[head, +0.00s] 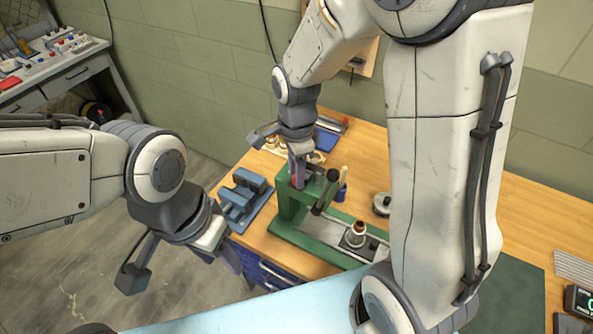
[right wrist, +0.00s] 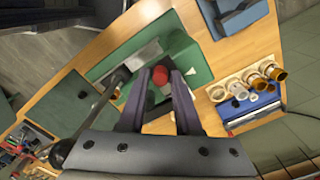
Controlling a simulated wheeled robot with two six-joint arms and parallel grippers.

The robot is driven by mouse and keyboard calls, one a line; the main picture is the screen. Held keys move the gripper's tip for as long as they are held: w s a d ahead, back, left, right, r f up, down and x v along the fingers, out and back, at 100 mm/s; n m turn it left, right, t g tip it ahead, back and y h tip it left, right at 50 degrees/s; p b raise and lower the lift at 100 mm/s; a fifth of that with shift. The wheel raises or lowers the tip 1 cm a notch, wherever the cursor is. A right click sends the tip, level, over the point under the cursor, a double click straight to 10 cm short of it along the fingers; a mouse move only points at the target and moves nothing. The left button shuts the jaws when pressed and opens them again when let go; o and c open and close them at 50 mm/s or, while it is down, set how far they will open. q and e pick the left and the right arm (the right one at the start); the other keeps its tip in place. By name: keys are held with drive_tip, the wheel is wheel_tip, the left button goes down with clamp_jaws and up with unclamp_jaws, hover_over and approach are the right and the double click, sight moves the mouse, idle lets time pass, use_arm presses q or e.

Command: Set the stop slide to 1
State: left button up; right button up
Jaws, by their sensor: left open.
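A green press-like fixture (head: 285,205) stands on the wooden bench, with a long grey bed to the right. A red knob (right wrist: 160,77) shows at its top between my right gripper's fingers; a little red also shows in the head view (head: 294,180). My right gripper (head: 297,178) points down at the fixture's top, and its fingers appear closed on the red knob. Any scale or number for the stop slide is too small or hidden. My left gripper (head: 183,275) is wide open and empty, beyond the bench's left front edge.
A black-knobbed lever (head: 325,192) rises beside my right gripper. A brass-topped part (head: 356,234) stands on the bed. A blue-grey block fixture (head: 243,197) lies left of the green one.

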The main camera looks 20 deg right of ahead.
clamp_jaws()
